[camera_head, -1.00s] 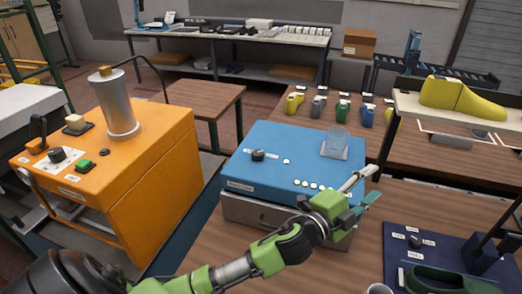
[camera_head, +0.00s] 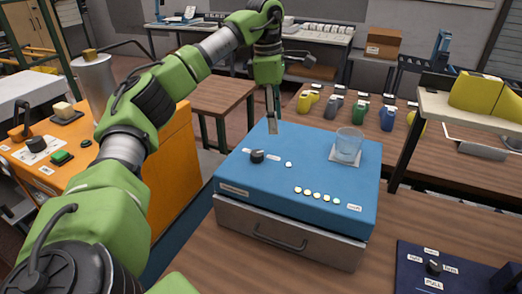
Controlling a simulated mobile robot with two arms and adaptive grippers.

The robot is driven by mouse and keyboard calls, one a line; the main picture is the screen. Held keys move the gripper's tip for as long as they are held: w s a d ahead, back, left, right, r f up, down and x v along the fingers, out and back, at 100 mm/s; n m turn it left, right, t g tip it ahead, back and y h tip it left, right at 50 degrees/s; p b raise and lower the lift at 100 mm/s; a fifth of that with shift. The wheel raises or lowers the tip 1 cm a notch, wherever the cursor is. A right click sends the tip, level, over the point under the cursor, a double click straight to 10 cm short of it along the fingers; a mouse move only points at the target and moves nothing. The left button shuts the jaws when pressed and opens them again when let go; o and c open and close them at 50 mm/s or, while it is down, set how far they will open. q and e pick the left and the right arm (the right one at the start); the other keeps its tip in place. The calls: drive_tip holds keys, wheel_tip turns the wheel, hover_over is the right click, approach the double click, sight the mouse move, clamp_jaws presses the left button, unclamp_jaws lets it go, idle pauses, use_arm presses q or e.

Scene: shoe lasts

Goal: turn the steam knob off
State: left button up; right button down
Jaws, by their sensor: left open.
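A black knob (camera_head: 257,156) stands on the left part of the blue box top (camera_head: 290,178), beside small white labels too small to read. Another black knob (camera_head: 37,144) is on the orange machine (camera_head: 170,165) at left, and a third (camera_head: 433,267) is on the navy panel at lower right. I cannot tell from the labels which is the steam knob. My left gripper (camera_head: 272,118) is open and empty, pointing down over the back of the blue box, above and behind its knob and apart from it. My right gripper is out of view.
A clear cup (camera_head: 348,145) stands on the blue box, with several pale buttons (camera_head: 315,195) near the front. My left arm covers part of the orange machine. Several coloured shoe lasts (camera_head: 360,114) stand on the table behind. The wooden table in front is mostly clear.

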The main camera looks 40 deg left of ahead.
use_arm(q)
wheel_tip(320, 180, up, 2)
drive_tip(key=y, duration=0.1)
hover_over(255, 153)
drive_tip(key=shift+n+g, duration=0.4)
wheel_tip(255, 153, down, 13)
drive_tip(key=shift+w+a+f+p, duration=0.1)
drive_tip(key=shift+f+p, duration=0.1)
drive_tip(key=shift+p, duration=0.45)
drive_tip(key=c, duration=1.1)
